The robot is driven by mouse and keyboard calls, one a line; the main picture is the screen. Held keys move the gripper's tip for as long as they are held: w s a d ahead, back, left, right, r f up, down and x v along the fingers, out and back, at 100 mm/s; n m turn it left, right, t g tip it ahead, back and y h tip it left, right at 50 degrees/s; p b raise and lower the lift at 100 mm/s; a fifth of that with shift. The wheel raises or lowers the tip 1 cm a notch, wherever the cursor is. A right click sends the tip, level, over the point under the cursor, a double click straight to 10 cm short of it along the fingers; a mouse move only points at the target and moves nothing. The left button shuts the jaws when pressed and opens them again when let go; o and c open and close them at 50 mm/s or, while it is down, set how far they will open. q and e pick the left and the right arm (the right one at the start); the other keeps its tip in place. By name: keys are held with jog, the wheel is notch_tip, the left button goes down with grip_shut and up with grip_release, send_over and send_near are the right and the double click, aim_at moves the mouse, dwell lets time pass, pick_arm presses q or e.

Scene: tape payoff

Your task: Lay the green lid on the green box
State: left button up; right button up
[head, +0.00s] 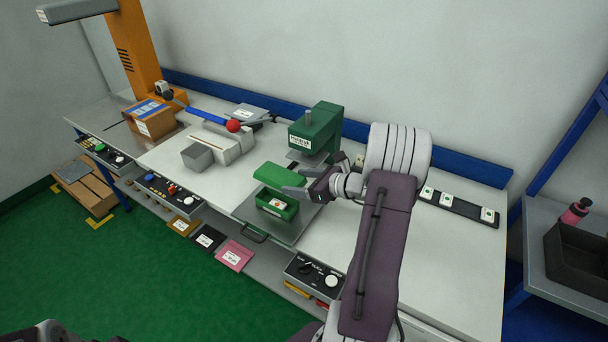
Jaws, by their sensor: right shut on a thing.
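The green box (264,208) stands open on a grey plate at the front of the bench, with a small pale item with a red mark inside. The green lid (277,175) is a flat green piece just behind and above the box's back edge, apart from its opening. My right gripper (296,183) comes in from the right, shut on the lid at its right side. Its fingertips are small and partly hidden. My left gripper does not show.
A green press (316,131) stands close behind the lid. A grey open bin (197,157) and a white device with a red ball (233,126) are to the left. A dark strip with white cards (458,205) lies right. Bare bench lies right of my arm.

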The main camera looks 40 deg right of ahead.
aim_at(294, 202)
jog(key=shift+w+a+r+p, duration=0.1)
jog(key=shift+w+a+p, duration=0.15)
jog(key=shift+a+p, duration=0.35)
jog(key=shift+a, duration=0.2)
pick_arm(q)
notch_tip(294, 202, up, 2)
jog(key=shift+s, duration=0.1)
pick_arm(e)
jog(key=shift+s+y, duration=0.15)
jog(key=shift+y, duration=0.15)
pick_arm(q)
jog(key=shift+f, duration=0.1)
pick_arm(e)
jog(key=shift+f, duration=0.25)
